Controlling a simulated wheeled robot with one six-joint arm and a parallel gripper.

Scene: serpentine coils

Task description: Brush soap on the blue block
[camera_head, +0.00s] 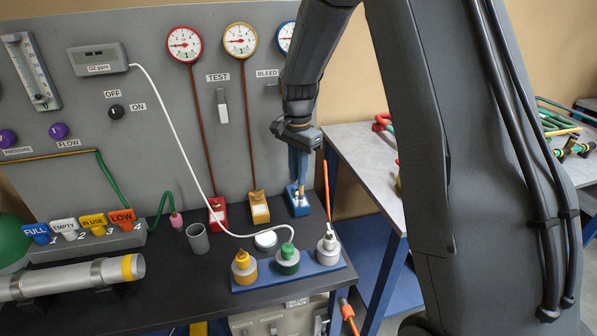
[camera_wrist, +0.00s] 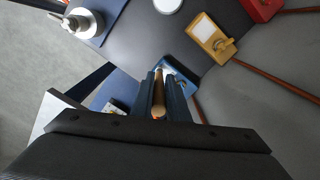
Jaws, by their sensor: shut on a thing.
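My gripper (camera_head: 299,172) points down above the blue block (camera_head: 304,208) at the back right of the dark bench. It is shut on a brush (camera_wrist: 158,102), whose tan wooden handle shows between the fingers in the wrist view. The brush's lower end (camera_head: 301,188) is at the top of the blue block; I cannot tell whether it touches. The blue block also shows just beyond the fingers in the wrist view (camera_wrist: 185,82), partly hidden by them. A small round white-topped dish (camera_head: 265,240) stands on the bench, perhaps the soap; its contents are unclear.
Yellow (camera_head: 259,207) and red (camera_head: 217,211) blocks stand left of the blue one, with pipes rising to gauges. A grey cup (camera_head: 197,239) is farther left. A blue tray (camera_head: 312,276) with several capped fittings lies in front. An orange rod (camera_head: 326,190) stands close right.

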